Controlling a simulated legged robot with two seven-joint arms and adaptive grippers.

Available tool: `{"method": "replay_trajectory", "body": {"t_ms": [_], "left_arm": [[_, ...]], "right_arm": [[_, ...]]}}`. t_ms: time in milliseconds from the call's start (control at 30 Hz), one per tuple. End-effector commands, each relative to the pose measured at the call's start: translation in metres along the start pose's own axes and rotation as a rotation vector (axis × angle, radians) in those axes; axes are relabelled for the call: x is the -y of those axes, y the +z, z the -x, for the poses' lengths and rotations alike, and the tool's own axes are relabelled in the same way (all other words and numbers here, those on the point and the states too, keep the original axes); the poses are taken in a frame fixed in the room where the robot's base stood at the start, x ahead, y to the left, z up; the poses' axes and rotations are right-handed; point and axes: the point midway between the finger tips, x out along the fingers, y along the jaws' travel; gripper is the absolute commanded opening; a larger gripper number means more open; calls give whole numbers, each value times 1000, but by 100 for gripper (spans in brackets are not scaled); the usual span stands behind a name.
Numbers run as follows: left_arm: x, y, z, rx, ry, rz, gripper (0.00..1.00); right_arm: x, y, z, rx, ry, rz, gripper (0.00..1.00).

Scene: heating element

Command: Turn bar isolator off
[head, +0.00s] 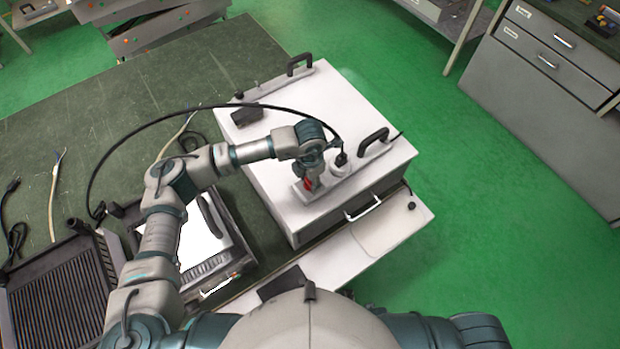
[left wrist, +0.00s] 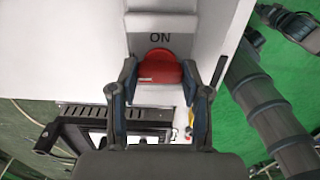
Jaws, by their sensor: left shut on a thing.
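The bar isolator is a red handle (left wrist: 160,67) on a light grey housing (left wrist: 160,22) with the word ON above it in the left wrist view. My left gripper (left wrist: 160,80) has one finger on each side of the red handle and is shut on it. In the head view my left gripper (head: 311,176) points down at the front of the white box (head: 262,138), with a bit of the red handle (head: 308,184) showing beneath it. The fingers partly hide the handle's sides. My right gripper is not in view.
A black cable (head: 180,110) arches over the green-topped table (head: 150,85) to the box. Black handles (head: 372,138) stand on the box top. A ribbed black grill plate (head: 60,300) lies at left. Open green floor (head: 450,190) is at right, before grey drawers (head: 545,80).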

Motion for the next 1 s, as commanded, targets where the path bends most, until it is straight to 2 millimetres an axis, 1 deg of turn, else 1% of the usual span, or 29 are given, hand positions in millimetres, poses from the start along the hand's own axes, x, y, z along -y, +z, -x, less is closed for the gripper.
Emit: {"method": "replay_trajectory", "body": {"t_ms": [33,67,100,133,433,533,667,900,1000], "left_arm": [[0,0,0,1,1,0,50],[0,0,0,1,0,0,57],[0,0,0,1,1,-1,67],[0,0,0,1,0,-1,73],[0,0,1,1,0,-1,73],[0,1,7,2,1,-1,73],[-1,1,29,3,3,-1,73],[0,2,83,3,2,-2,73],[0,2,100,2,1,-1,73]], "right_arm": [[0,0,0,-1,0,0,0],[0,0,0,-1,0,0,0],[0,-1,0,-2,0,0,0],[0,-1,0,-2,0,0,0],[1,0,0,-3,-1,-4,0],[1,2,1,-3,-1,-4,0],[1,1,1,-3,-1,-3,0],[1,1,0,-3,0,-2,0],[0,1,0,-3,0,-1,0]]}}
